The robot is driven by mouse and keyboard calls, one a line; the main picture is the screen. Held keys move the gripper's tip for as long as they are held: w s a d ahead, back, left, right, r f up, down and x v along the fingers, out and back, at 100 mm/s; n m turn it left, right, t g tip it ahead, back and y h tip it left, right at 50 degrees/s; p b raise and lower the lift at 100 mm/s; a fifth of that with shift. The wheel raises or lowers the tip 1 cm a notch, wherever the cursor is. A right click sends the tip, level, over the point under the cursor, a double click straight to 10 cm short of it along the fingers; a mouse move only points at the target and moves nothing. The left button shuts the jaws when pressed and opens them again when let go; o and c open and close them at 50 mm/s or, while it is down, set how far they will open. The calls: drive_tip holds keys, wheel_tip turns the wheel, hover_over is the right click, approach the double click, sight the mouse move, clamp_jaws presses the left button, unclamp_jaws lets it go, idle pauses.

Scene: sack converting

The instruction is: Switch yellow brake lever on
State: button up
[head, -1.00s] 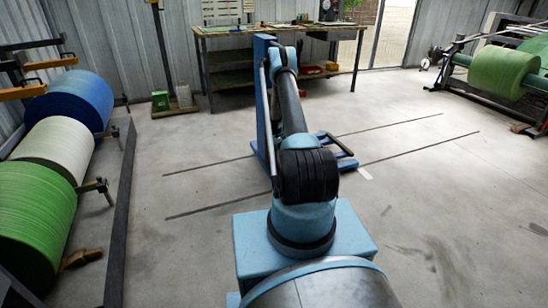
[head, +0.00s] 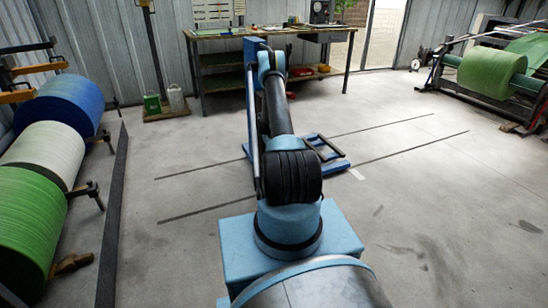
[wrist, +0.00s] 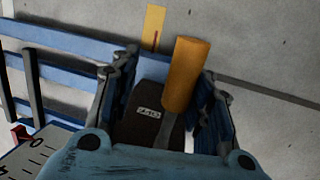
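The yellow brake lever (wrist: 186,75) shows in the wrist view as an orange-yellow cylindrical grip on a grey metal shank. My gripper (wrist: 166,75) is open, with one finger on each side of the lever in that view. The grip appears nearer the right finger; I cannot tell whether they touch. The lower part of the shank is hidden by my gripper body. In the head view my arm reaches forward to a blue wheeled frame (head: 322,153) with a black handle-like part. The lever and my gripper are hidden there behind my arm.
Blue, white and green rolls (head: 48,148) lie at the left behind a dark floor rail (head: 112,215). A workbench (head: 215,36) stands at the back. A green roll on a machine (head: 490,72) stands at the right. The floor (head: 430,190) between is clear.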

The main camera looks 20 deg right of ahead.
drive_tip(key=shift+a, duration=0.1)
drive_tip(key=shift+v, duration=3.7)
